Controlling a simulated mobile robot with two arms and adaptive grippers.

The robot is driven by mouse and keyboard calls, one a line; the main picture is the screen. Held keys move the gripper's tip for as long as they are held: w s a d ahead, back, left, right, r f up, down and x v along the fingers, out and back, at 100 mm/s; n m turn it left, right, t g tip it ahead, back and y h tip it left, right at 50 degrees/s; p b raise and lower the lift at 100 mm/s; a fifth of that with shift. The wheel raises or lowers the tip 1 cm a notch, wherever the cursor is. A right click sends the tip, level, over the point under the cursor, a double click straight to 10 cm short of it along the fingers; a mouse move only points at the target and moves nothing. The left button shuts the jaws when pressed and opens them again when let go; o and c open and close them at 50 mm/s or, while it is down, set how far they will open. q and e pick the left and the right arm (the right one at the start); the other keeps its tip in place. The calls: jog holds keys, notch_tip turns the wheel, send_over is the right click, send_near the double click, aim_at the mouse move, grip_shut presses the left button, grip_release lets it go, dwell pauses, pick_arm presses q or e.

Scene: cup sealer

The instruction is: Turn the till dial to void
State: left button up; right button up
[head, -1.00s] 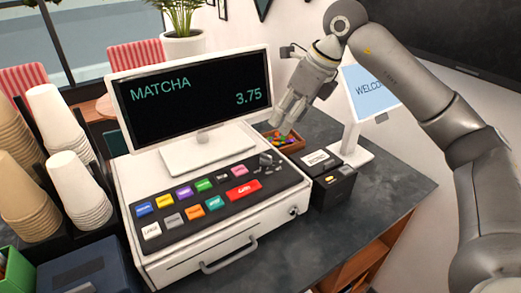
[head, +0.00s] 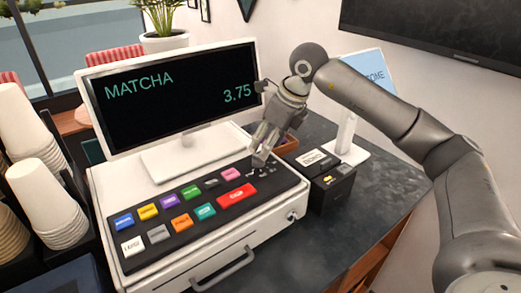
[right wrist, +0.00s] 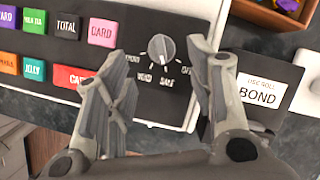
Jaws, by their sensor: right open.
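The till (head: 118,190) is a white box with a black panel of coloured keys. Its dial (right wrist: 161,48) is a small grey round knob with a raised bar, at the panel's right end. Small white labels lie around its lower side; one reads SALE, and one to the left of it looks like VOID. The bar stands roughly upright in the right wrist view. My right gripper (head: 262,158) is open above the dial, with a finger on either side of it in the right wrist view (right wrist: 155,62); contact cannot be told. In the head view the gripper mostly hides the dial. My left gripper is not in view.
A screen (head: 170,95) reading MATCHA 3.75 stands on the till behind the keys. A black box (head: 328,185) with a white label stands close right of the till. A candy tray (right wrist: 285,12) lies behind. Cup stacks (head: 45,190) stand left.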

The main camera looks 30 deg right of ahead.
aim_at(258, 160)
jog(key=p+x, duration=0.1)
jog(key=x, duration=0.3)
jog(key=shift+w, duration=0.15)
jog(key=shift+a+f, duration=0.1)
jog(key=shift+f, duration=0.3)
jog(key=shift+w, duration=0.1)
jog(key=c, duration=1)
